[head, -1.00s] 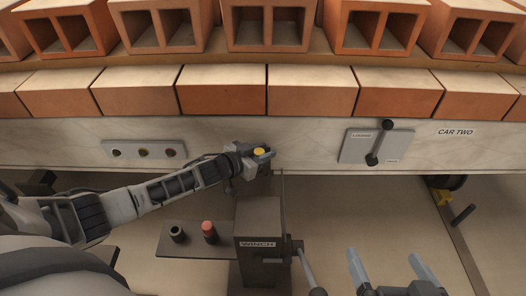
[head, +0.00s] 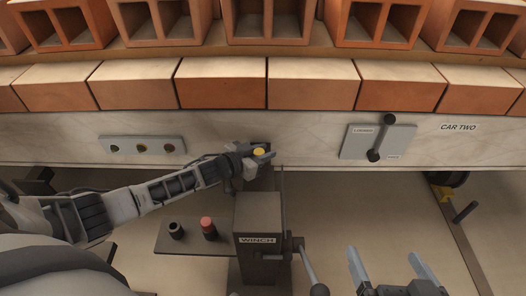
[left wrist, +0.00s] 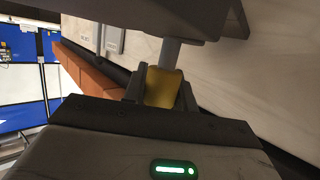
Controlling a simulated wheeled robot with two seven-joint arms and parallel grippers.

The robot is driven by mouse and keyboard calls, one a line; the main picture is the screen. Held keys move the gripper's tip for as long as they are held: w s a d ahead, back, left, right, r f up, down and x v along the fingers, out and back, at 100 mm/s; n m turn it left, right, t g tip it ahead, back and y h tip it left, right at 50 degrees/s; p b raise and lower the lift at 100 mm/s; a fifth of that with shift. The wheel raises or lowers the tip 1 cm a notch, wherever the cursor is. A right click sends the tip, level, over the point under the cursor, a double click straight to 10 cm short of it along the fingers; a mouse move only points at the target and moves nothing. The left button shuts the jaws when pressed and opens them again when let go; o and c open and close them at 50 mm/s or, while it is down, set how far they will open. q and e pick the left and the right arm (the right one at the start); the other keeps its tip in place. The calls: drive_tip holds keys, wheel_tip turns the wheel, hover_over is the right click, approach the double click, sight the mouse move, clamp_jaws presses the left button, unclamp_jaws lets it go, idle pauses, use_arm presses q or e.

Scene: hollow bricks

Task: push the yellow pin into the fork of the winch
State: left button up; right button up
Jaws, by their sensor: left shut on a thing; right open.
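The yellow pin (head: 259,152) is held in my left gripper (head: 262,156), which is shut on it. In the left wrist view the yellow pin (left wrist: 162,86) sits between the dark fingers. The winch (head: 257,225) is a dark box with a label and a crank on its right side. My left gripper is just behind and above the winch's top, close to the car's side. The fork cannot be made out clearly. My right gripper (head: 395,270) is open and empty at the lower right, to the right of the crank.
A shelf (head: 190,238) left of the winch bears a black socket (head: 176,230) and a red-topped pin (head: 208,227). The car's wall has a lever plate (head: 376,143) and a panel (head: 143,147) with several round spots. Hollow bricks (head: 270,22) stand above.

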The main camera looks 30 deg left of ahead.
use_arm(q)
drive_tip(key=shift+f+b, duration=1.05)
drive_tip(key=shift+f, duration=0.15)
use_arm(e)
drive_tip(key=shift+s+f, duration=0.1)
drive_tip(key=shift+f, duration=1.1)
use_arm(q)
drive_tip(key=o, duration=1)
drive_tip(key=shift+o, duration=0.2)
use_arm(e)
drive_tip(key=shift+r, duration=0.25)
use_arm(q)
drive_tip(key=shift+f, duration=0.1)
drive_tip(key=shift+s+a+r+p, duration=0.2)
drive_tip(key=shift+s+r+p, duration=0.05)
drive_tip(key=shift+s+p, duration=0.25)
drive_tip(key=shift+p+v, duration=0.55)
drive_tip(key=shift+v, duration=0.65)
drive_tip(key=p+v, duration=0.4)
drive_tip(key=v, duration=0.8)
drive_tip(key=shift+s, duration=0.25)
use_arm(e)
drive_tip(key=f+g, duration=0.1)
drive_tip(key=d+f+g+h, duration=0.1)
drive_tip(key=shift+s+d+f+g, duration=0.15)
drive_tip(key=shift+d+f+g, duration=0.05)
drive_tip(key=shift+d+g, duration=0.1)
